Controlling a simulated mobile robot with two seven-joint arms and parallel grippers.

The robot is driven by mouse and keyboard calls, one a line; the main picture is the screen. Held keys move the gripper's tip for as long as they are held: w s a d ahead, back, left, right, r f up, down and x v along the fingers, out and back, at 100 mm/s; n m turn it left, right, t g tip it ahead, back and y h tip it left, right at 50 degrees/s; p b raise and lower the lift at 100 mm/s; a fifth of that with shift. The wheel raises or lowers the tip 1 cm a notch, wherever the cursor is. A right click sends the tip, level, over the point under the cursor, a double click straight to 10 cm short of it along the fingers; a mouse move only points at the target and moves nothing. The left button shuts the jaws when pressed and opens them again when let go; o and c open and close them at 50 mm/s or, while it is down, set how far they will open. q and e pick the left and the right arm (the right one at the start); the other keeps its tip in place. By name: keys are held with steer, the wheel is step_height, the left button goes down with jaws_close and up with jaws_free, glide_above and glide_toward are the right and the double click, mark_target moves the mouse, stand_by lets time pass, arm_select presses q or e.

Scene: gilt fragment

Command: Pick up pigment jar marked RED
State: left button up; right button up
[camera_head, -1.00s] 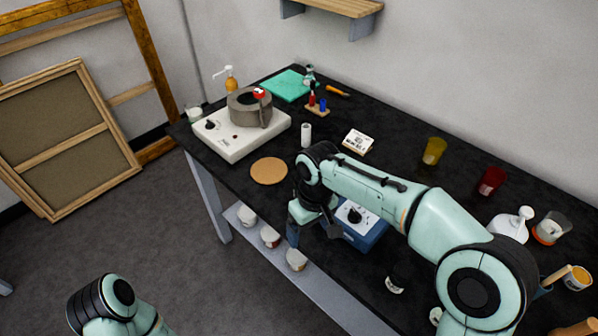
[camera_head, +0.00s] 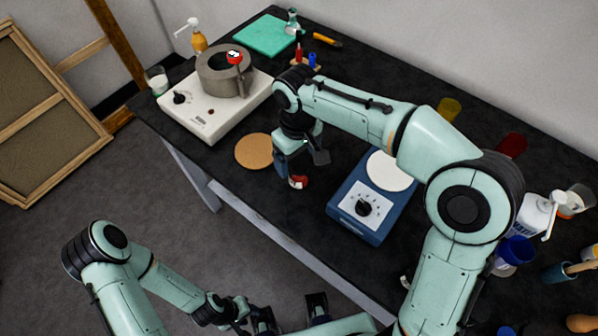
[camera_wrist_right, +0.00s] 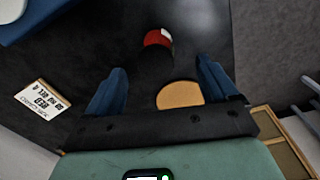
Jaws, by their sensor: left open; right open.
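A small jar with a red and white label (camera_head: 298,181) stands near the table's front edge, beside the cork disc. Its upper part is hidden by my right gripper (camera_head: 300,161), which is open directly above it and pointing down. In the right wrist view the jar (camera_wrist_right: 157,39) shows as a dark top with a red and white side, beyond and between the open blue fingers of my right gripper (camera_wrist_right: 162,90). I cannot read its label. My left gripper (camera_head: 291,311) is open and empty, low in front of the table.
A blue device with a white round plate (camera_head: 345,207) stands right of the jar. The cork disc (camera_head: 254,151) lies to its left. A white hotplate (camera_head: 190,121) carries a grey ring (camera_head: 215,76). A printed card (camera_wrist_right: 42,101) lies on the table. Cups and bottles stand at the right.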

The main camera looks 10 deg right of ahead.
mark_target(299, 164)
steer(key=shift+w+f, duration=0.15)
steer(key=shift+f, duration=0.65)
steer(key=f, duration=0.5)
steer(key=shift+w+d+f+b, duration=0.1)
steer(key=shift+d+b, duration=0.15)
steer(key=shift+b, duration=0.05)
steer(key=c, duration=1.3)
